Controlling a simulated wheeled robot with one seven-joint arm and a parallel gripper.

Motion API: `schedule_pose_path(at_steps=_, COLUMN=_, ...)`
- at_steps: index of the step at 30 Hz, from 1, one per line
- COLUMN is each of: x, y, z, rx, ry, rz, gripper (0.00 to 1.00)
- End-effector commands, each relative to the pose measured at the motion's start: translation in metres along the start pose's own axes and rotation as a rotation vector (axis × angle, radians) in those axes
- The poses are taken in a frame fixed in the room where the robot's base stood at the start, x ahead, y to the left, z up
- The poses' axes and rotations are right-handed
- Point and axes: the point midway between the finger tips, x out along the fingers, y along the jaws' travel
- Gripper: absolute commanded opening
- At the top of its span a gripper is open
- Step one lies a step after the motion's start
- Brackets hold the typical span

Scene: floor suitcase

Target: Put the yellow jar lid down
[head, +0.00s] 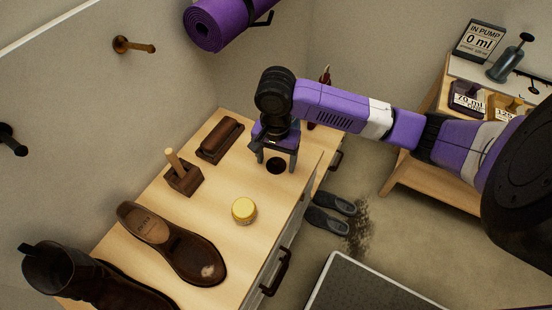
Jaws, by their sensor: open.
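The yellow jar lid (243,210) is a round, squat yellow piece on the light wooden cabinet top (225,240), near its front edge and beside the brown shoe. I cannot tell whether a jar is under it. My gripper (277,163) points down over the far end of the top, behind and to the right of the lid and apart from it. Its fingers are spread, with nothing seen between them. A flat, dark round spot (276,166) shows at the fingertips; I cannot tell whether it is a hole or an object.
A brown shoe (175,245), a dark boot (85,280), a wooden block with a peg (184,176) and a brush (220,140) stand on the top. Drawer handles (275,272) jut from its front. Grey slippers (330,212) lie on the floor.

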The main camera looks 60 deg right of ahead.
Motion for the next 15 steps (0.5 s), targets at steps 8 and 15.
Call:
schedule_pose_path(at_steps=8, x=-0.021, y=-0.001, z=0.0, rx=-0.001, ry=0.0, rz=-0.003, gripper=0.73)
schedule_pose_path(at_steps=15, x=-0.07, y=-0.001, z=0.001, rx=-0.002, ry=0.0, rz=-0.004, gripper=0.73)
